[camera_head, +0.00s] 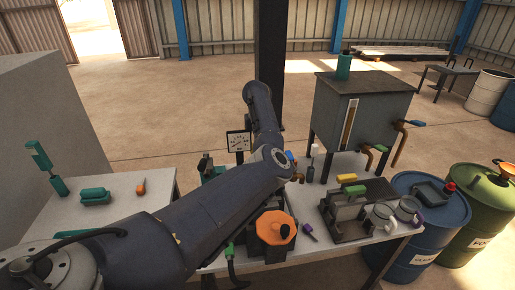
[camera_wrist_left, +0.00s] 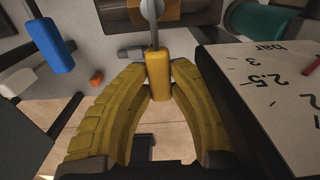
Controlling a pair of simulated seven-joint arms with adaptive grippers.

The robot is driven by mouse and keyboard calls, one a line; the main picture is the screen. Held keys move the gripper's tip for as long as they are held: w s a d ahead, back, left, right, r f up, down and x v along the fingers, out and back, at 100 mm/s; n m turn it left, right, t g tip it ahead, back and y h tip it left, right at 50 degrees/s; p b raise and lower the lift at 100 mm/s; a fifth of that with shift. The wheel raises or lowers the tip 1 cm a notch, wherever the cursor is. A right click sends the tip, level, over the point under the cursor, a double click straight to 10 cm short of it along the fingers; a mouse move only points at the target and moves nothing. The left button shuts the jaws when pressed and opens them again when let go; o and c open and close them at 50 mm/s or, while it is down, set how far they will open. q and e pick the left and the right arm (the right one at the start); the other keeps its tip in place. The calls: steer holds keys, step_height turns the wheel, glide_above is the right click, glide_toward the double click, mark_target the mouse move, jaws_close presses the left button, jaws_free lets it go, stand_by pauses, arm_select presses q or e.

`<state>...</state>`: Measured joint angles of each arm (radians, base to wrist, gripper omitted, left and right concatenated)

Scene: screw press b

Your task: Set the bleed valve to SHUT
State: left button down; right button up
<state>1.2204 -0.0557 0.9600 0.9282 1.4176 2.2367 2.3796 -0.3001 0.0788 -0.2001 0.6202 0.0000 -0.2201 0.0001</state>
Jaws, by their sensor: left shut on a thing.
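My left gripper (camera_wrist_left: 158,82) has its yellow ridged fingers closed around a yellow lever handle (camera_wrist_left: 158,72) in the left wrist view. The handle hangs from a grey metal stem on a round pivot, in front of a brass-coloured body (camera_wrist_left: 185,12). This looks like the bleed valve, but no label or SHUT mark is readable. In the head view my left arm stretches over the bench, and its links largely hide the gripper and the handle. My right gripper is not in view.
A white pressure gauge (camera_wrist_left: 270,95) stands close beside my right-hand finger; it also shows in the head view (camera_head: 238,141). A blue handle (camera_wrist_left: 50,45) hangs to the left. On the bench, an orange knob (camera_head: 275,228) sits below my arm, and a grey tank (camera_head: 362,108) stands behind.

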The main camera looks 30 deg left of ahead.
arm_select(q)
steer(key=c, duration=1.2)
jaws_free()
steer(key=shift+f, duration=0.1)
steer(key=shift+c, duration=0.2)
step_height(320, 180, up, 12)
